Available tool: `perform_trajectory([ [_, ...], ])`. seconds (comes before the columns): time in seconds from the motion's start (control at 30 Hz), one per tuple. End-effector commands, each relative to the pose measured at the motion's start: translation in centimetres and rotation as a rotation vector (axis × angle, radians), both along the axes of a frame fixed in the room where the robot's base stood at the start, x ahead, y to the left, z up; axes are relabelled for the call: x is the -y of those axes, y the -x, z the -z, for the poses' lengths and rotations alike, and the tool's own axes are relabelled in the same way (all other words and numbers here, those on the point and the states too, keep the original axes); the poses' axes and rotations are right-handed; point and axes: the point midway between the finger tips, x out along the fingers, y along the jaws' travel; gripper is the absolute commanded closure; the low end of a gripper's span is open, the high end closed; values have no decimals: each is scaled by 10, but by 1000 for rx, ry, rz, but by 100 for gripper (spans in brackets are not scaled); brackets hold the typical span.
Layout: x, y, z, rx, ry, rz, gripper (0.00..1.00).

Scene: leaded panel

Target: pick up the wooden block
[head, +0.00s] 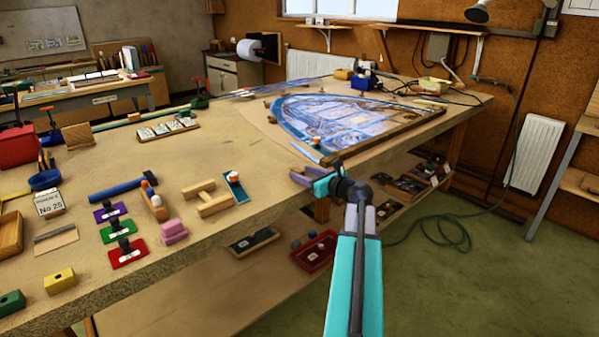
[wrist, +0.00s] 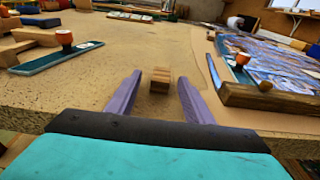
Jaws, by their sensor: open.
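A small brown wooden block (wrist: 160,85) sits on the tan bench top (wrist: 110,58) in the wrist view, a short way in from the front edge. My gripper (wrist: 159,75) is open, with one purple finger to the left of the block and the other to the right. There is a gap on both sides, and neither finger appears to touch it. In the head view my gripper (head: 304,173) is at the bench's front edge, and I cannot make out the block there.
The leaded panel (head: 335,118) lies to the right, with a wooden batten (wrist: 265,97) close to my right finger. A teal tray (wrist: 40,62) with an orange-topped item (wrist: 65,38) is to the left.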

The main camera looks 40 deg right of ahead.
Motion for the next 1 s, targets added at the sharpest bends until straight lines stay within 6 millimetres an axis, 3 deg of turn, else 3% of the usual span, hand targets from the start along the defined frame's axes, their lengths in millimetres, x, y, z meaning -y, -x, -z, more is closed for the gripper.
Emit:
perform_trajectory([
  [0.33,5,-35,5,0,-1,-2,53],
  [0.97,4,-38,5,0,0,-2,53],
  [1.0,4,-38,5,0,0,-2,60],
])
